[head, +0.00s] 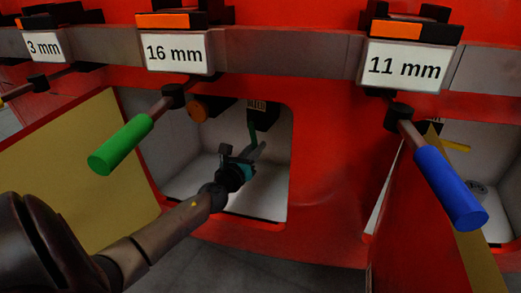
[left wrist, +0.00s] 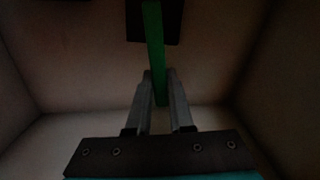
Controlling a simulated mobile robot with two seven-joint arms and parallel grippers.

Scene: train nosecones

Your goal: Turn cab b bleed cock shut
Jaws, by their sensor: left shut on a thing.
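A thin green lever (head: 252,132), which looks like the bleed cock handle, hangs down from a dark block (head: 264,114) inside a pale recess in the red front. It also shows in the left wrist view (left wrist: 154,45), running down between the fingers. My left gripper (head: 259,150) reaches into the recess and is shut on the lower part of the lever; its fingers show in the left wrist view (left wrist: 160,82). The lever hangs nearly straight down, slightly tilted. No label names the cab. My right gripper is not in view.
Above the recess is a "16 mm" sign (head: 175,53) with a green-handled lever (head: 118,144) sticking out. An "11 mm" sign (head: 404,66) and blue-handled lever (head: 450,188) stand right, by another recess. An open yellow flap (head: 75,165) lies left.

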